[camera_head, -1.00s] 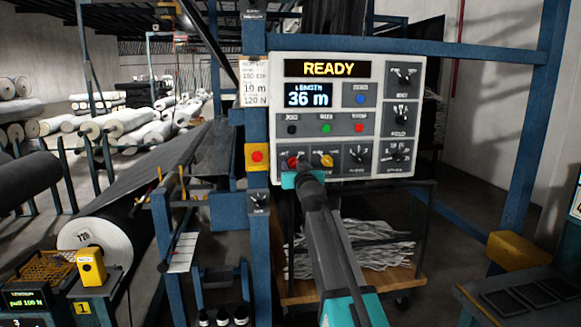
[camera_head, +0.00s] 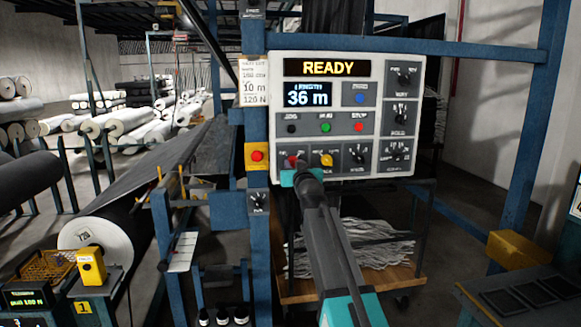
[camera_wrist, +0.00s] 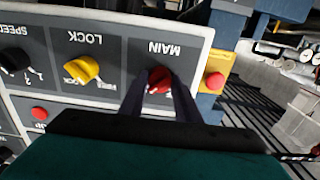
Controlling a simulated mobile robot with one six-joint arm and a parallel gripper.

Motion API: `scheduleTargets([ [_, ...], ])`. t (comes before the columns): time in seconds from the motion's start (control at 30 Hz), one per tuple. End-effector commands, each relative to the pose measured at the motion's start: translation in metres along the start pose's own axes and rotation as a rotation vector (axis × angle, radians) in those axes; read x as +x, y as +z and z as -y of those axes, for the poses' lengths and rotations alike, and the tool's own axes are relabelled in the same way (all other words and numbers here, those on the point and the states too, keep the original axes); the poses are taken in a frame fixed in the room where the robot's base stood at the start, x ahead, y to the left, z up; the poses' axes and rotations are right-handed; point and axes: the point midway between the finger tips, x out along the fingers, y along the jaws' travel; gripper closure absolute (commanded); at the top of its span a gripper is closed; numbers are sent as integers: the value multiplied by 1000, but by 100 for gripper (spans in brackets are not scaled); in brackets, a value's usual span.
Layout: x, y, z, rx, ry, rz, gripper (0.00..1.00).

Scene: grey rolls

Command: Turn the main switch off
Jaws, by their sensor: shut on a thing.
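The main switch (camera_wrist: 158,80) is a red rotary knob under the label MAIN, upside down in the wrist view. In the head view the red knob (camera_head: 292,161) shows at the lower left of the control panel (camera_head: 376,75), partly behind my gripper. My gripper (camera_wrist: 156,88) is shut on the red knob, with one dark finger on each side of it. The knob's exact pointer position is hard to read. The panel display (camera_head: 327,68) reads READY, and a smaller screen (camera_head: 307,95) reads 36 m.
A yellow LOCK knob (camera_wrist: 82,69) and a black SPEED knob (camera_wrist: 14,58) sit beside the main switch. A red button on a yellow box (camera_head: 257,157) is left of the panel. JOG, RUN and STOP buttons (camera_head: 326,127) are above. A blue post (camera_head: 259,230) stands close by.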

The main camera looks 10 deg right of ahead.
Motion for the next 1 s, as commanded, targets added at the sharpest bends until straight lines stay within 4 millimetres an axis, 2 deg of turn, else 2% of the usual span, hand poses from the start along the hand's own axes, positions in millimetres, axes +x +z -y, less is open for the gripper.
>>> scheduleTargets([
  [0.23, 0, 1, 1, -47, -6, 1, 93],
  [0.47, 0, 2, 0, -167, -5, 1, 93],
  [1.0, 0, 1, -2, -632, -4, 0, 93],
])
